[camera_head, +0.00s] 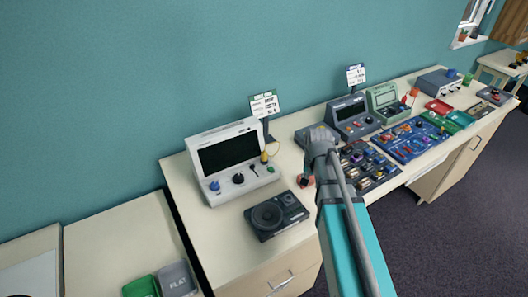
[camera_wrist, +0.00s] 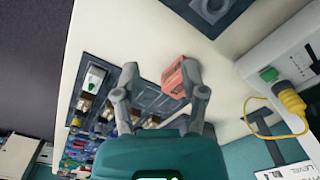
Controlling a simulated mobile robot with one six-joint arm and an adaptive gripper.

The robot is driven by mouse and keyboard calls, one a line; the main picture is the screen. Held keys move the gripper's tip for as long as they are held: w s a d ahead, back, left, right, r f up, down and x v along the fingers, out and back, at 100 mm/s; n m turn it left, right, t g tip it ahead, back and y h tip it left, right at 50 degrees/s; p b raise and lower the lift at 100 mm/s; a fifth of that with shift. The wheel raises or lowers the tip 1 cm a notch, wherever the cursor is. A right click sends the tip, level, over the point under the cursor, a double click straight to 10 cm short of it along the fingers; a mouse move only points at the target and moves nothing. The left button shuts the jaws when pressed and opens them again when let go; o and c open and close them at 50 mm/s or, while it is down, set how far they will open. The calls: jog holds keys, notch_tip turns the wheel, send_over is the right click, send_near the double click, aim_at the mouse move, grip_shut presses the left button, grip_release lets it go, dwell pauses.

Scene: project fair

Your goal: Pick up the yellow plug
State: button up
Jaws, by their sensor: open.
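The yellow plug (camera_head: 264,157) sits at the right side of the white console's front, with a thin yellow cable. It also shows large in the wrist view (camera_wrist: 291,103), at the right edge against the white console. My gripper (camera_wrist: 161,74) is open, its two fingers apart above the table. The plug is outside the fingers, to their right in the wrist view. In the head view my gripper (camera_head: 309,172) is right of the white console, and my arm partly covers it.
A red-orange block (camera_wrist: 176,80) shows between the fingers, near the right one. The white console (camera_head: 230,160) and a dark speaker box (camera_head: 275,215) stand to the left. Circuit boards (camera_head: 410,140) lie to the right. A sign (camera_head: 265,104) stands behind the console.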

jog(key=w+a+r+m+p, duration=0.3)
jog(key=w+a+r+p, duration=0.1)
jog(key=w+a, duration=0.4)
jog(key=w+a+r+m+p, duration=0.4)
jog(key=w+a+r, duration=0.1)
jog(key=w+a, duration=0.3)
jog(key=shift+w+a+r, duration=0.15)
jog(key=shift+a+r, duration=0.25)
jog(key=shift+a, duration=0.25)
jog(key=b, duration=0.8)
send_over(264, 160)
jog(key=w, duration=0.1)
jog(key=f, duration=0.8)
jog(key=shift+w+a+f, duration=0.1)
jog(key=shift+w+f, duration=0.1)
jog(key=shift+f, duration=0.15)
jog(key=shift+s+f+b, duration=0.1)
jog(key=shift+f+b, duration=2.45)
jog(key=shift+b, duration=0.15)
grip_shut()
